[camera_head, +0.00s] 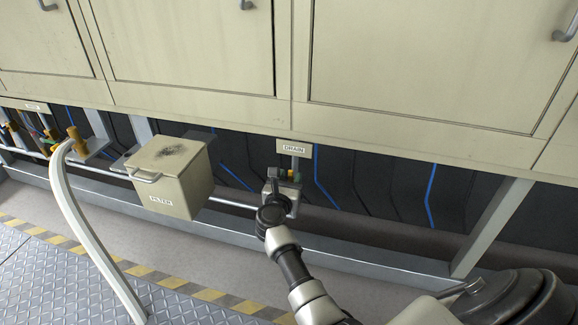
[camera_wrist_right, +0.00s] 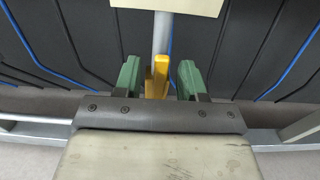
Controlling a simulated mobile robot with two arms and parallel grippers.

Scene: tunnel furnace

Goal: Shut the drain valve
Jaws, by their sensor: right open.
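The drain valve sits under the small "DRAIN" sign (camera_head: 293,149), below the cabinet. Its yellow handle (camera_wrist_right: 158,76) shows in the right wrist view in front of a grey vertical pipe (camera_wrist_right: 162,35), roughly in line with it. My right gripper (camera_wrist_right: 160,78) has green fingertips, spread on either side of the handle with a gap on each side. In the head view my right gripper (camera_head: 284,176) is at the valve and hides most of it. My left gripper is not in view.
A beige filter box (camera_head: 168,178) stands left of the drain. A pale curved rail (camera_head: 85,225) rises further left, near other yellow-handled valves (camera_head: 73,139). Cabinet doors (camera_head: 185,45) overhang above. A low grey beam (camera_head: 370,262) runs along the floor.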

